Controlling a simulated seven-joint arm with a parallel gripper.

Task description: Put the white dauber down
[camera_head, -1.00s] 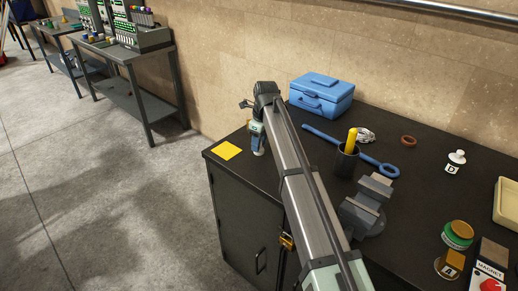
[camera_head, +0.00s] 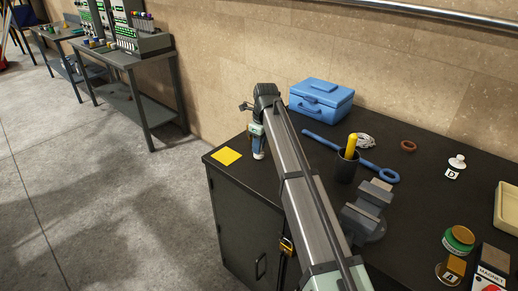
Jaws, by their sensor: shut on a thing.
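My gripper (camera_head: 258,149) is over the left end of the black bench, just right of the yellow square (camera_head: 226,156). It is shut on a small pale thing (camera_head: 259,155), which I take to be the white dauber. It shows only as a light bit under the gripper, and the arm hides part of it. I cannot tell whether its lower end touches the bench top. The yellow square lies flat near the bench's left corner, bare.
A blue toolbox (camera_head: 321,99), a blue long-handled tool (camera_head: 386,174), a dark cup (camera_head: 346,165) with a yellow stick, and a grey vise (camera_head: 366,214) stand right of my arm. A small white bottle (camera_head: 457,162) stands by a D label, farther right. The bench's left edge is close.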

